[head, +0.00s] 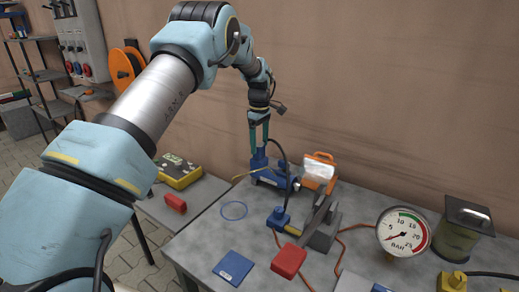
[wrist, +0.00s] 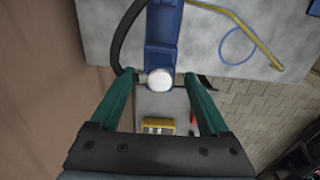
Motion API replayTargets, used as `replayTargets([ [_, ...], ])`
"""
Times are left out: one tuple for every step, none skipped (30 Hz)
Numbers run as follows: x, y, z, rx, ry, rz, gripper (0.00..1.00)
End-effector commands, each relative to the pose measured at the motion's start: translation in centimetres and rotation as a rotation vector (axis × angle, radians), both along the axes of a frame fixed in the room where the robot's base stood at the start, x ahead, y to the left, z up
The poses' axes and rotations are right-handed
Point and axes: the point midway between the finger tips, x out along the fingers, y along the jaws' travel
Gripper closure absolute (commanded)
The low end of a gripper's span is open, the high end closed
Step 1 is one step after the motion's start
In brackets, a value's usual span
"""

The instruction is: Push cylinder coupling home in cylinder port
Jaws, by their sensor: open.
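The blue hydraulic cylinder (head: 267,176) stands on the grey bench below my gripper (head: 260,143). In the wrist view its blue body (wrist: 163,32) ends in a round pale face (wrist: 160,79) between the fingers of my gripper (wrist: 160,77). The fingers are spread, with a gap on each side of that face. A black hose (wrist: 121,35) curves down beside the cylinder to the left fingertip. In the head view the hose (head: 287,165) arches from near the fingertips to a blue fitting on the bench. I cannot make out the cylinder coupling or the port; the fingers may hide them.
A blue pad (head: 233,267) and blue ring (head: 234,211) lie in front. A yellow device (head: 180,172) is left. The wall is close behind.

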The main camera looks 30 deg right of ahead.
Motion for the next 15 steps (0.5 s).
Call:
replayTargets([
  [0.1, -0.1, 0.8, -0.003, -0.004, 0.0, 0.2],
  [0.1, -0.1, 1.4, -0.004, -0.005, 0.0, 0.2],
  [0.1, -0.1, 2.2, -0.004, -0.005, 0.0, 0.2],
  [0.1, -0.1, 2.9, -0.003, -0.004, 0.0, 0.2],
  [0.1, -0.1, 3.5, -0.004, -0.005, 0.0, 0.2],
  [0.1, -0.1, 4.3, -0.003, -0.003, 0.0, 0.2],
  [0.1, -0.1, 4.8, -0.004, -0.003, 0.0, 0.2],
  [0.1, -0.1, 5.4, -0.004, -0.003, 0.0, 0.2],
  [0.0, -0.1, 6.1, -0.004, -0.003, 0.0, 0.2],
  [0.0, -0.1, 6.5, -0.003, -0.002, 0.0, 0.2],
  [0.0, -0.1, 6.9, -0.003, -0.001, 0.0, 0.2],
  [0.0, -0.1, 7.4, -0.003, -0.002, 0.0, 0.2],
  [0.0, -0.1, 7.8, -0.003, -0.001, 0.0, 0.2],
  [0.0, -0.1, 8.0, -0.002, -0.001, 0.0, 0.2],
  [0.0, -0.1, 8.3, -0.002, -0.001, 0.0, 0.2],
])
